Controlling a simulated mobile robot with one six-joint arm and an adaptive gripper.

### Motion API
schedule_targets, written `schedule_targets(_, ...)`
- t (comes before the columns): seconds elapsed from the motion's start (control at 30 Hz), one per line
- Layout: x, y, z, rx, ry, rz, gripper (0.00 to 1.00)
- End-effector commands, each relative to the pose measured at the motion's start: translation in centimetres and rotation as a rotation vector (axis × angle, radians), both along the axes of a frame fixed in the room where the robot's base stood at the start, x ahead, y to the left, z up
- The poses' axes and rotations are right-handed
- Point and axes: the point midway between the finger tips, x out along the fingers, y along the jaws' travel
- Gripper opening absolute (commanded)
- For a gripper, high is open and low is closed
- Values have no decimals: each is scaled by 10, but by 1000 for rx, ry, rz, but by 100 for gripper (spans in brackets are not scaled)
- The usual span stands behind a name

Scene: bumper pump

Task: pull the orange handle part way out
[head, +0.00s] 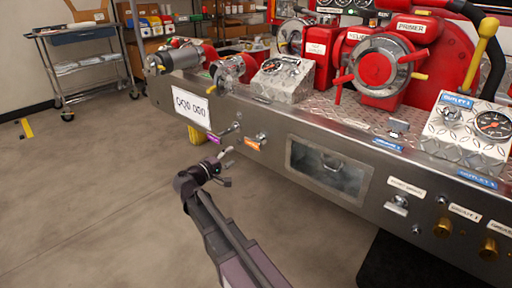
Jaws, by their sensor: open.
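The orange-labelled handle (262,137) is a small metal pull on the steel front panel of the bumper, with an orange tag (252,144) beside it. A similar metal pull (232,128) with a purple tag (214,139) sits to its left. My gripper (226,167) is open and appears empty. It is in front of the panel, below and to the left of the orange-labelled handle, and looks apart from it. Its distance from the panel is hard to judge. How far the handle stands out cannot be told.
A recessed window (328,170) is right of the handles, with labelled brass fittings (443,227) farther right. A red pump (379,68) and gauges stand on the bumper top. A cart (82,68) stands far left. The floor (90,200) at left is clear.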

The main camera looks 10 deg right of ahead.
Motion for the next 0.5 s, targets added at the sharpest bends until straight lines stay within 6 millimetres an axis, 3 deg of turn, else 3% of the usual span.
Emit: schedule_targets(0.5, 4, -5, 0, 1, 1, -1, 66)
